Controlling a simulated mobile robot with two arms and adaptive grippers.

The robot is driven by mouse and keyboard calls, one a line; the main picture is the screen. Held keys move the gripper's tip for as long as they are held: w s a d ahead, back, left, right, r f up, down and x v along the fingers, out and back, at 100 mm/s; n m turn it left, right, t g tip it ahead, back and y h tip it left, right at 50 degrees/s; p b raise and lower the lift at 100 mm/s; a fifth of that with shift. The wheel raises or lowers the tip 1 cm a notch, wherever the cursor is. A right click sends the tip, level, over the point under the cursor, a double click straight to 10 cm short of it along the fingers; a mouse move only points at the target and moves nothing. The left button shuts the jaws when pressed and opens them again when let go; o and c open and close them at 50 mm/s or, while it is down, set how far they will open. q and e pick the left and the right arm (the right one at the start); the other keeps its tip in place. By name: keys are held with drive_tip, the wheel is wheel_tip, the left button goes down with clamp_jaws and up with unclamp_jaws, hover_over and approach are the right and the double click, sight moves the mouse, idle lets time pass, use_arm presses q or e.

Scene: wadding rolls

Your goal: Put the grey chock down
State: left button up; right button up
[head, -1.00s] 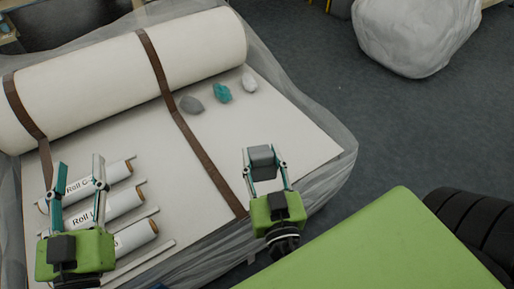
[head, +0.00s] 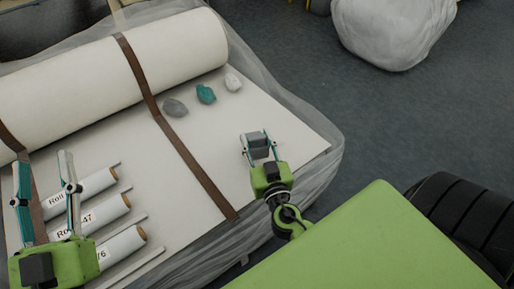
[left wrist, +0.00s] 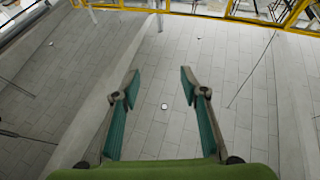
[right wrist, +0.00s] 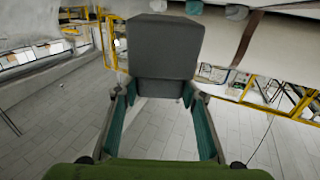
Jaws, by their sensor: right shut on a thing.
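The grey chock (right wrist: 165,50) is a dark grey block in my right gripper. In the head view the chock (head: 258,150) shows between the fingers of my right gripper (head: 259,143), over the right part of the white sheet (head: 215,130). The right wrist view shows both fingers of the right gripper (right wrist: 160,92) against its sides. Whether the chock touches the sheet I cannot tell. My left gripper (head: 43,158) is open and empty, at the left beside the labelled rolls; its wrist view (left wrist: 158,78) shows nothing between the fingers.
A large white roll (head: 90,85) lies behind, crossed by brown straps (head: 190,165). Grey (head: 175,107), teal (head: 206,93) and white (head: 233,81) lumps lie near it. Small labelled rolls (head: 95,215) lie at left. A green surface (head: 340,240) and black tyre (head: 465,220) are at right.

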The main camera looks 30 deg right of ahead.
sight(259, 153)
drive_tip(key=shift+w+d+f, duration=0.1)
drive_tip(key=shift+f, duration=0.05)
wheel_tip(259, 153, down, 3)
drive_tip(key=shift+w+d+f+b, duration=0.15)
drive_tip(key=shift+b, duration=0.55)
use_arm(q)
drive_tip(key=s+r+t+h, duration=0.1)
drive_tip(key=s+r+t, duration=0.3)
drive_tip(key=r, duration=0.2)
drive_tip(key=shift+s+a, duration=0.2)
drive_tip(key=shift+s, duration=0.05)
drive_tip(key=shift+s+r, duration=0.1)
drive_tip(key=shift+s+a+r+t+h, duration=0.1)
drive_tip(key=shift+s+r+t+h, duration=0.2)
drive_tip(key=shift+s, duration=0.05)
use_arm(e)
drive_tip(key=shift+f, duration=0.1)
use_arm(q)
drive_tip(key=shift+s+r, duration=0.1)
drive_tip(key=shift+s, duration=0.05)
use_arm(e)
drive_tip(key=o, duration=1.4)
